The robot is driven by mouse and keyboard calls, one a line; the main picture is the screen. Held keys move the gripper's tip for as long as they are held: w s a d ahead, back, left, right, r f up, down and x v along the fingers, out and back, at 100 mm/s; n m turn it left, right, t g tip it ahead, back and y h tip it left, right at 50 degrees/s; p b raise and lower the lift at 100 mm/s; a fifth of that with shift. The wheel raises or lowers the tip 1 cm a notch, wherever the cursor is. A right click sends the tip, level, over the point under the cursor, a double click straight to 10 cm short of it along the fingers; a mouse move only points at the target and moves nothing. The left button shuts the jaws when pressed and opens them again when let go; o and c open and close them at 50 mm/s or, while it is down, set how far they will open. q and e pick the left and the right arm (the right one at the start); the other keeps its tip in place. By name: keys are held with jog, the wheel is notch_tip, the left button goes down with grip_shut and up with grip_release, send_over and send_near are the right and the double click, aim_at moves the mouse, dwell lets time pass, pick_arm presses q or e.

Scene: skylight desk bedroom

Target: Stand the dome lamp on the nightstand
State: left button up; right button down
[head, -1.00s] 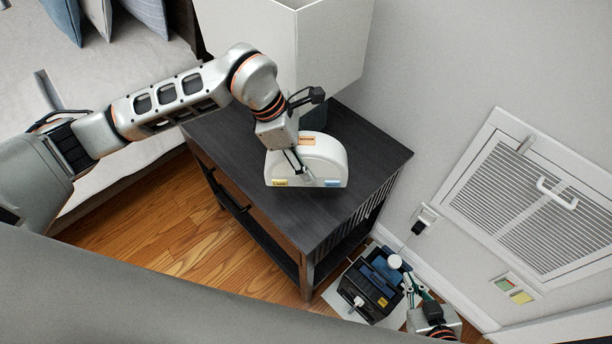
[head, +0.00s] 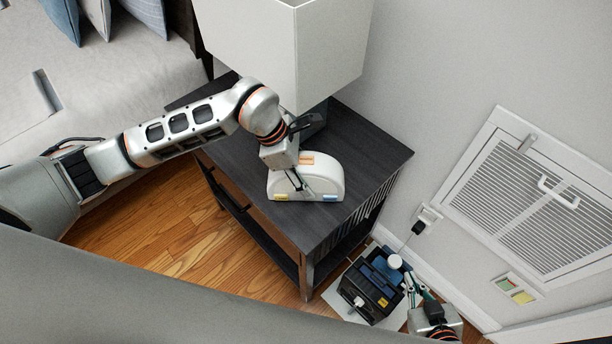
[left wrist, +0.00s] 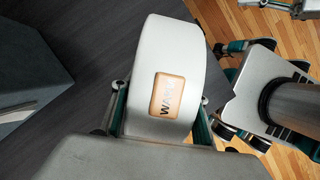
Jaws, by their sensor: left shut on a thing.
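The dome lamp (head: 329,177) is white with a rounded top, a flat base edge, an orange patch on top and yellow and blue patches low on its face. It is upright over the dark nightstand (head: 365,150), near its front; I cannot tell if its base touches the top. My left gripper (head: 300,183) is shut on it. In the left wrist view the lamp (left wrist: 165,55) sits between the gripper's fingers (left wrist: 160,120), with a "WARM" label facing up. My right gripper (head: 418,290) is low at the right, beside a dark toolbox; its jaws are unclear.
A large white-shaded lamp (head: 330,50) stands at the back of the nightstand, close to my left wrist. The dark toolbox (head: 370,285) with blue parts is on the floor right of the nightstand. A bed (head: 100,90) lies left; a wall vent (head: 540,205) is right.

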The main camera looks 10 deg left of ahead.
pick_arm(q)
jog(key=o, duration=1.6)
jog(key=shift+o, duration=0.2)
jog(key=v, duration=1.1)
jog(key=shift+r+p, duration=0.15)
jog(key=shift+p, duration=0.15)
jog(key=shift+a+r, duration=0.25)
jog(key=shift+r, duration=0.15)
